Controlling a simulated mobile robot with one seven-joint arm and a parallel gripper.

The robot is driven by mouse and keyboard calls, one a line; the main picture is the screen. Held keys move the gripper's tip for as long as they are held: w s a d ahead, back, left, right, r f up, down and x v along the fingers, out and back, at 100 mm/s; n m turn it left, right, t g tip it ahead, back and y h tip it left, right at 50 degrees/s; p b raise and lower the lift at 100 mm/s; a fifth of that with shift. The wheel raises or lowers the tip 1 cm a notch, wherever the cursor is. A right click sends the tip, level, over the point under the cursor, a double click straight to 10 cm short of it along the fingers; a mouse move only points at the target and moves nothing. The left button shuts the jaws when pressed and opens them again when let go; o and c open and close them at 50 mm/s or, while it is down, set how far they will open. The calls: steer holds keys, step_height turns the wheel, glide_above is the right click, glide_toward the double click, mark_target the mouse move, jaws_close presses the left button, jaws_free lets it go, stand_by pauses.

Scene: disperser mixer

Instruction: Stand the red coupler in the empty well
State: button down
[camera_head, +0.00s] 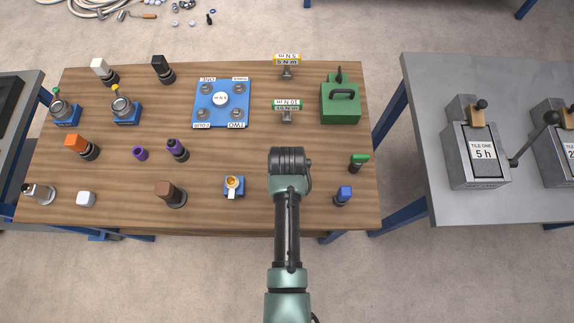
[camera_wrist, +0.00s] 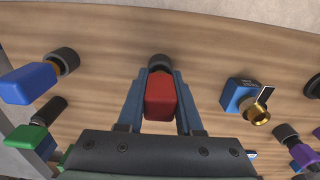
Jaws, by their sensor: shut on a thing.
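In the wrist view my gripper (camera_wrist: 159,88) is shut on the red coupler (camera_wrist: 160,99), a red block with a dark round collar. One finger lies on each side of the red block. Whether the collar touches the table cannot be told. In the head view my own wrist hides the coupler and the fingers. A small blue block with an open-topped brass cup (camera_head: 233,184) stands left of my arm; it also shows right of the coupler in the wrist view (camera_wrist: 257,114). It looks empty, but I cannot tell for sure that it is the well.
A blue coupler (camera_head: 344,193) and a green one (camera_head: 359,160) stand right of my arm, a brown one (camera_head: 170,190) to the left. A blue plate (camera_head: 220,120) with several posts and a green case (camera_head: 340,108) are farther back. Bare wood lies around the cup.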

steer(key=c, duration=0.6)
jaws_free()
steer(key=shift+s+f, duration=0.15)
steer(key=shift+f, duration=0.1)
steer(key=shift+o, duration=0.2)
